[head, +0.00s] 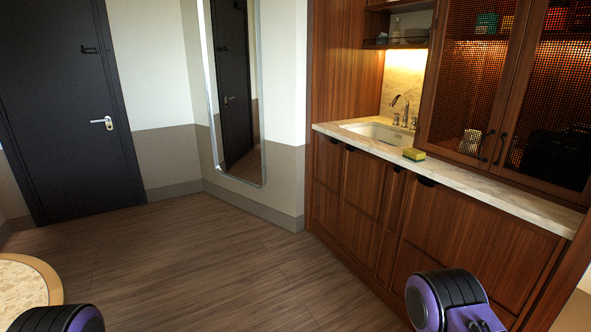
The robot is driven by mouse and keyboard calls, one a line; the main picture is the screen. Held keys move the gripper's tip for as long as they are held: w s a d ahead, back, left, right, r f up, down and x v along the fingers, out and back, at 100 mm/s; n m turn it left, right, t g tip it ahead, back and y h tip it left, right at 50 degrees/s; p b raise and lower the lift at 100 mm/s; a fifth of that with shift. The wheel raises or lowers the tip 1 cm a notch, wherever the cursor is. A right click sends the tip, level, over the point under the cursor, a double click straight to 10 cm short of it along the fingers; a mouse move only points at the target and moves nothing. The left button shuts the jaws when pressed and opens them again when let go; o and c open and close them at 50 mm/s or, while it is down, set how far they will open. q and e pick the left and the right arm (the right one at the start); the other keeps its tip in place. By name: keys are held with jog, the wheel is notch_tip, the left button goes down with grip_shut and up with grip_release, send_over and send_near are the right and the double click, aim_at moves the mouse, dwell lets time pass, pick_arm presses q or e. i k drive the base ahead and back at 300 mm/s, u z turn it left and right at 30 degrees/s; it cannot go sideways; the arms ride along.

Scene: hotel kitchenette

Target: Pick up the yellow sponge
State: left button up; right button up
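The yellow sponge (414,154) has a green layer on its side or top. It lies on the pale marble counter (480,177), near the front edge and just right of the sink. In the head view, purple and black parts of my arms show at the bottom left and bottom right. Both are well below and apart from the sponge. The fingers of both grippers are outside the picture.
The sink (376,132) with its tap (401,108) is left of the sponge. Wooden base cabinets (470,240) stand below the counter, and mesh-door cabinets (500,90) rise behind it. The wooden floor (200,265) is clear. A round table (45,275) stands at lower left.

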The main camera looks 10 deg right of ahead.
aim_at(412, 154)
jog(key=z, duration=0.25)
jog(key=i, duration=1.4)
jog(key=z, duration=1.15)
jog(key=i, duration=1.1)
jog(key=z, duration=0.7)
